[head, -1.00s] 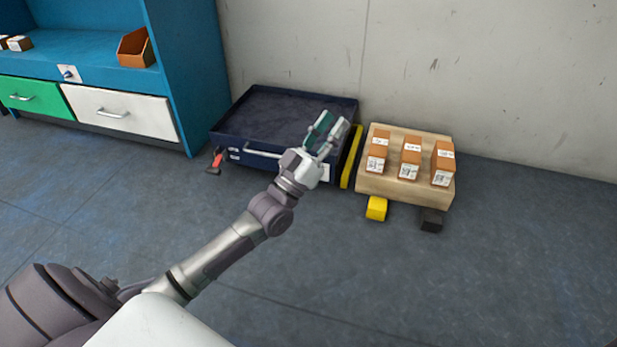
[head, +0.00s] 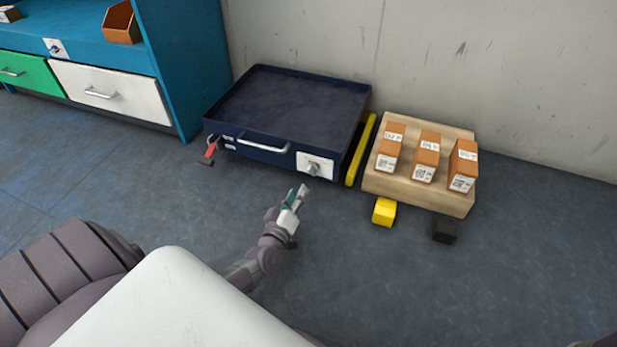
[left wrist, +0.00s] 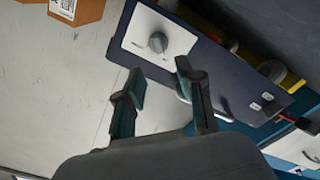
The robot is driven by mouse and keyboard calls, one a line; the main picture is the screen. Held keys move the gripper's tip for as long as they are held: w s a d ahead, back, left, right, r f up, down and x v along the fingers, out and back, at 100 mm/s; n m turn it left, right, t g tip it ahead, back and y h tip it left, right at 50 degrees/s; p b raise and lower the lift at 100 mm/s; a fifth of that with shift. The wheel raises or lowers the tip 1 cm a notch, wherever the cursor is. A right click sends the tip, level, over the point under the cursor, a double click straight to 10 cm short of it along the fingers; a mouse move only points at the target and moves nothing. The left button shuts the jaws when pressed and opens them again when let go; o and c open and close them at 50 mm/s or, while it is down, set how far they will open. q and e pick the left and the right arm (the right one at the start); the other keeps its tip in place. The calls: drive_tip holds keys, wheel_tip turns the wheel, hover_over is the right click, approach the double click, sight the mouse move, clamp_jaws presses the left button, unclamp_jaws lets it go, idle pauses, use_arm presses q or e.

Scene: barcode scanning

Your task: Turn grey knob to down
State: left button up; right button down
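The grey knob (head: 313,168) sits on a white plate (head: 328,161) at the right end of the front of a dark blue tray-like box (head: 290,105). In the left wrist view the knob (left wrist: 158,42) shows ahead of the fingertips, near the top middle. Its exact pointing direction is hard to tell. My left gripper (head: 296,192) is just below and in front of the knob, apart from it. In the left wrist view its two fingers (left wrist: 160,72) are spread with nothing between them. My right gripper is not in view.
A yellow bar (head: 362,150) and a wooden block (head: 420,195) with three brown labelled boxes stand right of the blue box. A red-handled lever (head: 210,150) is at its left. A blue cabinet (head: 190,70) stands at the left. Floor in front is clear.

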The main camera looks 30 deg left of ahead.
sight(309, 172)
use_arm(q)
drive_tip(key=b+x, duration=0.3)
drive_tip(key=x, duration=0.5)
drive_tip(key=shift+w+b, duration=0.3)
drive_tip(key=shift+b, duration=0.05)
clamp_jaws()
